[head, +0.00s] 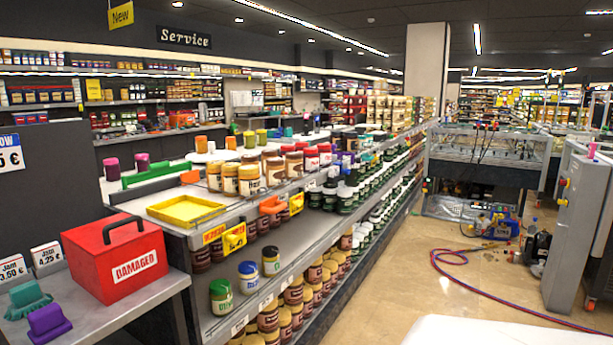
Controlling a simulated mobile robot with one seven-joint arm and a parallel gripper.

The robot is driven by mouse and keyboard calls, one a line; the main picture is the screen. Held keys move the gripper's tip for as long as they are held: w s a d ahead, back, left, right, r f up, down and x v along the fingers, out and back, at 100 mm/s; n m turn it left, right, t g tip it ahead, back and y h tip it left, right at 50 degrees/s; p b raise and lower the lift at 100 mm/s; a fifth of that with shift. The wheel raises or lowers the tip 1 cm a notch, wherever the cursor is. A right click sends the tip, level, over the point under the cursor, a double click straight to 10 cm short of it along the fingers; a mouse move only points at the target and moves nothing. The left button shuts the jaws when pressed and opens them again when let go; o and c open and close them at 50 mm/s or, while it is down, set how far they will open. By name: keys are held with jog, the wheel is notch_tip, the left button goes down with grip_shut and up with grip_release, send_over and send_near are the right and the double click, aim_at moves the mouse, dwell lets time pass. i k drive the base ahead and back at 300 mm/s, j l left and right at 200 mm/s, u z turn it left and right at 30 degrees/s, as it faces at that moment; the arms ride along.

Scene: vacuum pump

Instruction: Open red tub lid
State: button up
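A red tub (122,270) with a white label reading "DAMAGED" stands on a grey counter in the lower left of the head view. Its red lid (90,236) lies flat across the top and appears closed. A black handle (124,221) arches over the lid. The tub is upright, and its far sides are hidden. My gripper is not in view.
Green (25,298) and purple (48,321) brush-like items lie left of the tub, near jam price cards (47,254). A yellow tray (186,211) and jar-filled shelves stand to its right.

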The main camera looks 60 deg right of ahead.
aim_at(98, 236)
jog(key=l, duration=0.7)
jog(key=l+z, duration=0.15)
jog(key=l, duration=1.3)
jog(key=i+l+z, duration=0.15)
jog(key=l, duration=1.3)
jog(key=i+l+z, duration=0.1)
jog(key=l, duration=0.6)
jog(key=u, duration=1.25)
jog(key=i, duration=0.2)
